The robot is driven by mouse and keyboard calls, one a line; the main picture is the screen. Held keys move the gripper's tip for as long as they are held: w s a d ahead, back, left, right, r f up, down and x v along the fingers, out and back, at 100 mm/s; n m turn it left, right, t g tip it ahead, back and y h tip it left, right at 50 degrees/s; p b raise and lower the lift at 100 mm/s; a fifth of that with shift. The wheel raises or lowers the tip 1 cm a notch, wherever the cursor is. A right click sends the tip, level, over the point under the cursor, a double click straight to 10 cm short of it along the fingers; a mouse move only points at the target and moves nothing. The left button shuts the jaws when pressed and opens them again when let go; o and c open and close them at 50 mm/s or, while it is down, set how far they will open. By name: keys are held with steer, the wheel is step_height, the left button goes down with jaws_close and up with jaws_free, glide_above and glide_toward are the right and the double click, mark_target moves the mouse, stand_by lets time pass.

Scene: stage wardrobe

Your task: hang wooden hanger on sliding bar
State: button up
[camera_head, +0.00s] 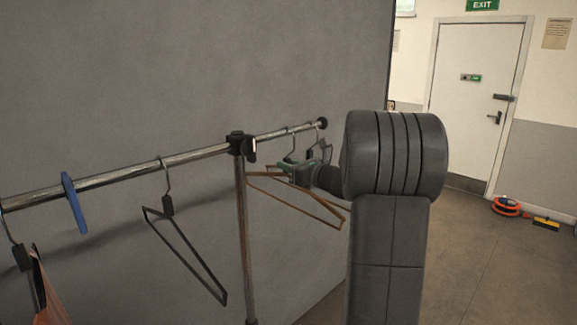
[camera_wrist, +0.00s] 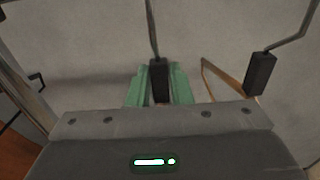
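The wooden hanger (camera_head: 318,215) is at the right section of the metal bar (camera_head: 277,133), its thin brown bars hanging below. My gripper (camera_head: 303,172), with green fingers, is just under that section. In the wrist view the green fingers (camera_wrist: 160,85) close on both sides of a black hook block (camera_wrist: 160,70), with its wire hook rising out of frame. This hook appears at the bar in the head view, but I cannot tell whether it bears on it. My forearm and hand hide part of the hanger.
Another hanger's black block (camera_wrist: 260,72) is close on the right of my gripper. A black post joint (camera_head: 240,145) stands left of it. Further left are a black hanger (camera_head: 185,250), a blue divider (camera_head: 73,204) and an orange garment (camera_head: 46,290). A grey wall (camera_head: 200,60) lies behind.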

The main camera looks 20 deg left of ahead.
steer(key=o, duration=0.4)
steer(key=shift+d, duration=0.1)
steer(key=b+v, duration=0.3)
steer(key=v, duration=1)
steer(key=shift+s+d+b, duration=0.2)
steer(key=shift+d+b, duration=0.05)
steer(key=shift+b, duration=0.05)
steer(key=p+x, duration=0.3)
steer(key=x, duration=1.1)
steer(key=shift+p, duration=0.4)
steer(key=shift+w+r, duration=0.1)
steer(key=shift+r, duration=0.25)
steer(key=shift+d+r+p, duration=0.15)
steer(key=shift+r+p, duration=0.1)
steer(key=shift+p, duration=0.1)
